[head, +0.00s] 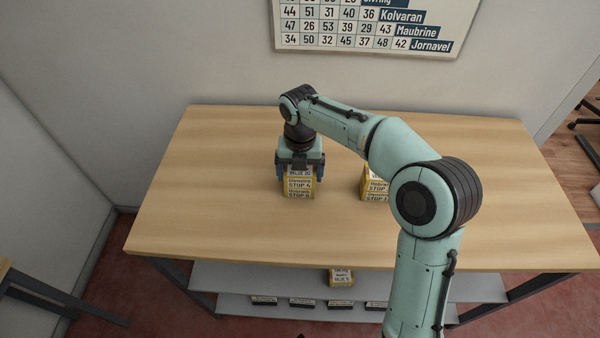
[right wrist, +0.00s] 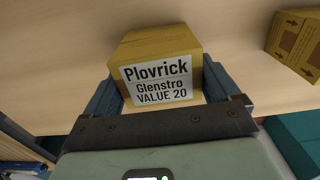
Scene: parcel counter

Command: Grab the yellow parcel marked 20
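The yellow parcel marked VALUE 20 (head: 299,187) stands on the wooden counter, left of the middle. In the right wrist view the parcel (right wrist: 155,48) shows a white label reading Plovrick, Glenstro, VALUE 20. My right gripper (head: 299,172) is over it from above and behind, with one blue finger along each side. In the right wrist view the parcel fills nearly all the space between the fingers. I cannot tell whether the fingers press on it. My left gripper is not in view.
A second yellow parcel (head: 374,183) stands to the right on the counter (head: 220,220), partly behind my right arm. Another parcel (head: 341,278) is on the shelf below, above several dark label strips. A number chart (head: 370,25) hangs on the wall. The counter's left side is clear.

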